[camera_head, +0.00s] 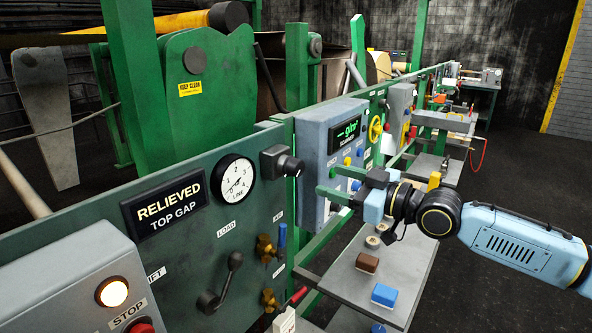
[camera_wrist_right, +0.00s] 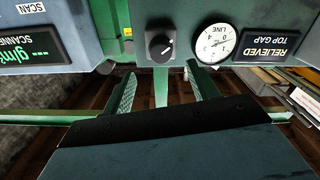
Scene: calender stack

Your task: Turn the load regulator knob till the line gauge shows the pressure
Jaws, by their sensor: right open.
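The black load regulator knob (camera_head: 290,165) sticks out of a dark housing on the green panel, right of the line gauge. In the right wrist view the knob (camera_wrist_right: 160,47) has a pale pointer mark and lies just beyond my fingertips. The round white line gauge (camera_head: 233,179) has a thin needle; its exact reading is too small to tell. The gauge (camera_wrist_right: 222,45) also shows in the wrist view. My right gripper (camera_head: 326,181) is open and empty, right of the knob and apart from it. In the wrist view its fingers (camera_wrist_right: 161,74) are spread below the knob. My left gripper is out of view.
A grey scanner box (camera_head: 312,150) stands close behind my right gripper. A lever (camera_head: 225,285) and brass valves (camera_head: 266,247) are below the gauge. A "RELIEVED TOP GAP" sign (camera_head: 167,210) is to its left. A grey shelf (camera_head: 350,282) with small blocks lies below my right arm.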

